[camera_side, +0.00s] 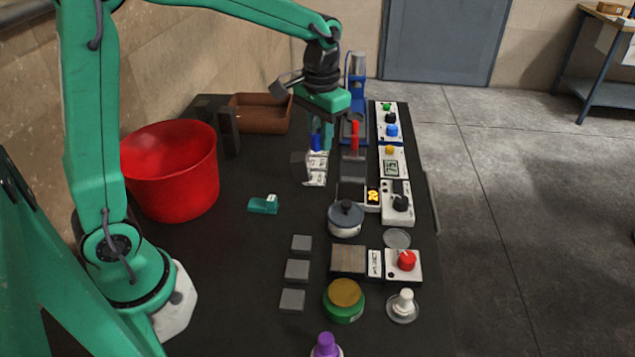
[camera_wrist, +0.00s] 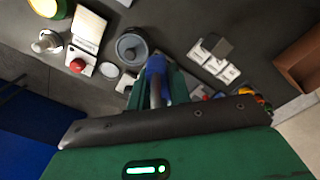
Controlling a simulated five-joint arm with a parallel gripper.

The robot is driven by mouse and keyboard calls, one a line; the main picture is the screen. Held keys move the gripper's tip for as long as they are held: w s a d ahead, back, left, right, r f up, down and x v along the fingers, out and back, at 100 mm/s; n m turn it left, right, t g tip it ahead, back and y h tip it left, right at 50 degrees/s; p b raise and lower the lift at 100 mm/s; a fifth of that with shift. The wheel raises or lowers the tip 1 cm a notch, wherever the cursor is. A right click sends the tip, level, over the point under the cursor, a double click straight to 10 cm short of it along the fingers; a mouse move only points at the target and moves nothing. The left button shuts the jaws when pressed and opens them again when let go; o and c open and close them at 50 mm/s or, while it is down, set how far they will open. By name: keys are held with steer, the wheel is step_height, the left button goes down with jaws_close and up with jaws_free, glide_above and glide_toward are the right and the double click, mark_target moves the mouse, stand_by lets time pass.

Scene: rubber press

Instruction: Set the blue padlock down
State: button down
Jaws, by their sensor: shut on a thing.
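The blue padlock (camera_side: 316,141) hangs between the fingers of my gripper (camera_side: 322,137) in the side view, above the dark bench. In the wrist view the padlock (camera_wrist: 156,65) shows as a blue body with a grey shackle part, between the green fingers of my gripper (camera_wrist: 156,82). My gripper is shut on it. The fingers hide part of the padlock. White printed tags (camera_side: 316,168) lie below it in the side view; they also show in the wrist view (camera_wrist: 214,60). I cannot tell how high the padlock is above the bench.
A red upright piece (camera_side: 355,136) stands just right of my gripper. A lidded pot (camera_side: 345,218) is nearer the camera. Control boxes (camera_side: 397,203) line the right side. A red bucket (camera_side: 172,172) and a brown tray (camera_side: 262,117) stand to the left. Bare bench (camera_side: 235,240) lies left of the grey blocks.

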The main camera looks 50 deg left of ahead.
steer(key=w+d+f+n, duration=0.4)
steer(key=w+d+f, duration=0.1)
steer(key=d, duration=0.4)
steer(key=n, duration=0.5)
glide_above(396, 240)
step_height(396, 240, down, 6)
steer(key=shift+r, duration=0.2)
steer(key=shift+f, duration=0.1)
steer(key=shift+f, duration=3.3)
steer(key=shift+f, duration=0.6)
steer(key=c, duration=1.2)
jaws_free()
